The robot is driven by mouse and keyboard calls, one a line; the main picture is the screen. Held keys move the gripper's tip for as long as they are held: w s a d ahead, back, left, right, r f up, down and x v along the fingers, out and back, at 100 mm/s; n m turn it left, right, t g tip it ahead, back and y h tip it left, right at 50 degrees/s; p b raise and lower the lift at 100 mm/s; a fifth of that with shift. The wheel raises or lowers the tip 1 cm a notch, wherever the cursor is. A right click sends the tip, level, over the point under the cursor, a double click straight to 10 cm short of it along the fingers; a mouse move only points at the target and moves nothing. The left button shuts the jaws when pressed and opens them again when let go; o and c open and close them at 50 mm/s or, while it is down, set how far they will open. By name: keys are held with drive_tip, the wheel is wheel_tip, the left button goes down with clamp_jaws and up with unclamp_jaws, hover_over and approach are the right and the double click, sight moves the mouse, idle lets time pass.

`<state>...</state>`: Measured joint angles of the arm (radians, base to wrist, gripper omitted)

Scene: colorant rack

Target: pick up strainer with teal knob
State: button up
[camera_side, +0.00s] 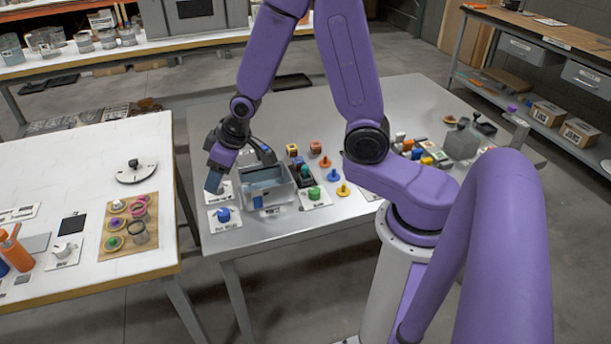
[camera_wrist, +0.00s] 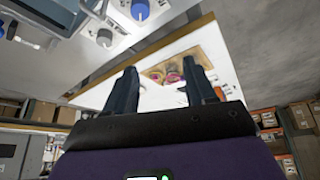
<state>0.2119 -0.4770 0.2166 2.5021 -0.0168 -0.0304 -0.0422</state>
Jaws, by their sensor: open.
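On the left white table a tan board (camera_side: 128,247) holds several small round strainers and rings. One at its front left has a green-looking knob (camera_side: 112,242); I cannot tell whether this is the teal one. Others look purple and yellow, and a pink-rimmed cup (camera_side: 140,209) stands at the right. The board (camera_wrist: 211,47) also shows small and far off in the wrist view, partly behind a finger. My gripper (camera_side: 214,182) is over the left end of the grey table, well right of and above the board. Its jaws (camera_wrist: 158,72) are open and empty.
A clear bin (camera_side: 266,188) stands just right of my gripper, with a blue knob (camera_side: 223,214) below it. A gap separates the tables.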

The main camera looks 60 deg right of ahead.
sight(304, 167)
drive_tip(key=w+d+f+m+t+h, duration=0.2)
drive_tip(key=d+f+m, duration=0.15)
drive_tip(key=d, duration=0.35)
drive_tip(key=w+d+f+m+t+h, duration=0.1)
drive_tip(key=d+f+m+h, duration=0.2)
drive_tip(key=d, duration=0.5)
drive_tip(key=s+d+f+m+h, duration=0.1)
drive_tip(key=s+d+m, duration=0.1)
drive_tip(key=s+d, duration=0.1)
drive_tip(key=s+d+f+m+h, duration=0.1)
drive_tip(key=s+d+m+h, duration=0.1)
drive_tip(key=s, duration=0.4)
drive_tip(key=s+d+f+m+h, duration=0.1)
drive_tip(key=s+d+m+h, duration=0.1)
drive_tip(key=s+d, duration=0.2)
drive_tip(key=shift+s+m, duration=0.35)
drive_tip(key=shift+s, duration=0.3)
drive_tip(key=shift+s+a+f, duration=0.45)
drive_tip(key=shift+s+a, duration=0.15)
drive_tip(key=shift+a, duration=0.15)
drive_tip(key=shift+s+a+f+t, duration=0.1)
drive_tip(key=shift+a+f+t, duration=0.05)
drive_tip(key=shift+a+t, duration=0.15)
drive_tip(key=shift+d+f, duration=0.15)
drive_tip(key=shift+f, duration=0.05)
drive_tip(key=shift+x, duration=3.5)
